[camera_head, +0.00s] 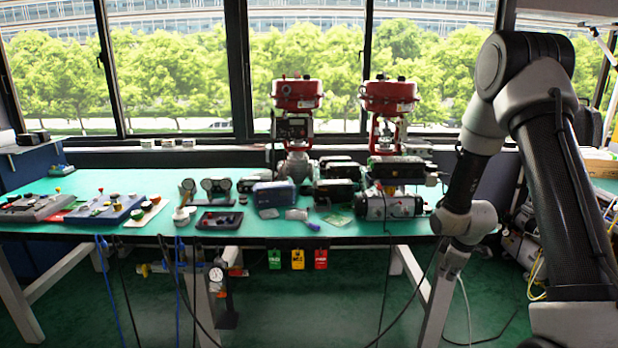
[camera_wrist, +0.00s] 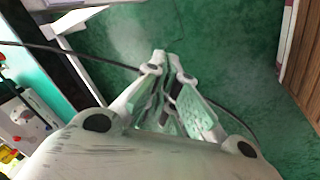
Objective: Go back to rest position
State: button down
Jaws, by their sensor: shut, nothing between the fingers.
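My gripper (camera_wrist: 166,58) is shut and empty in the wrist view, its two pale fingers close together at the tips. It points down towards the green floor (camera_wrist: 215,45). In the head view my dark and grey arm comes in from the right and bends down in front of the right end of the green table (camera_head: 255,232). The gripper end hangs low beside the table's right front corner, and its fingertips are hard to make out there. No object is in the fingers.
Two red-topped valve units (camera_head: 297,93) (camera_head: 388,97) stand at the table's back. Control boxes (camera_head: 105,209) lie on the left. Coloured tags (camera_head: 297,259) and cables hang off the front edge. White table legs stand near my gripper. Equipment sits on the floor at right.

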jog(key=s+a+r+m, duration=0.2)
jog(key=s+r+m, duration=0.3)
jog(key=s+r, duration=1.1)
jog(key=s+a+r+m, duration=0.3)
jog(key=s+r+m, duration=0.3)
jog(key=s+r, duration=0.9)
jog(key=shift+s+r+t, duration=0.3)
jog(key=shift+s+r, duration=0.05)
jog(key=shift+r, duration=0.3)
